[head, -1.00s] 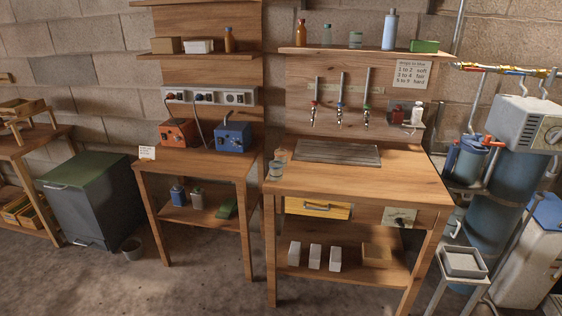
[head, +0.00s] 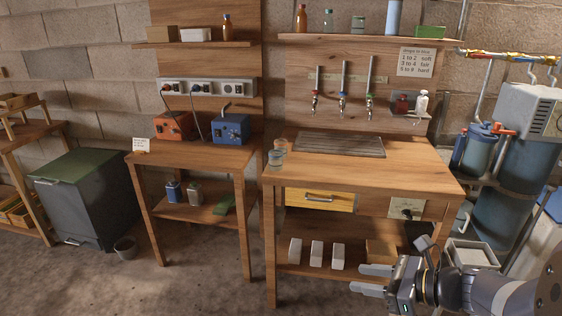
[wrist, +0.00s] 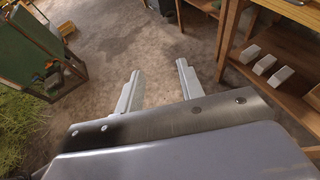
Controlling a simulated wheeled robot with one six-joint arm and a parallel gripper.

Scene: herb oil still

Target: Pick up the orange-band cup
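Two small clear cups stand at the left end of the wooden bench top (head: 400,172) in the head view. The rear one (head: 281,146) has an orange-brown tint and looks like the orange-band cup, though its band is too small to read clearly. The other cup (head: 275,159) stands just in front of it, close by. My gripper (head: 367,280) is low at the front right of the bench, well away from the cups. In the wrist view my gripper (wrist: 158,68) has its two fingers apart with only floor between them. No cup shows there.
A dark slatted panel (head: 340,145) lies on the bench, below several taps. The lower shelf holds white blocks (head: 317,253). A side table (head: 190,158) with an orange box (head: 174,126) and a blue box (head: 230,129) stands left. The floor (head: 190,285) in front is clear.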

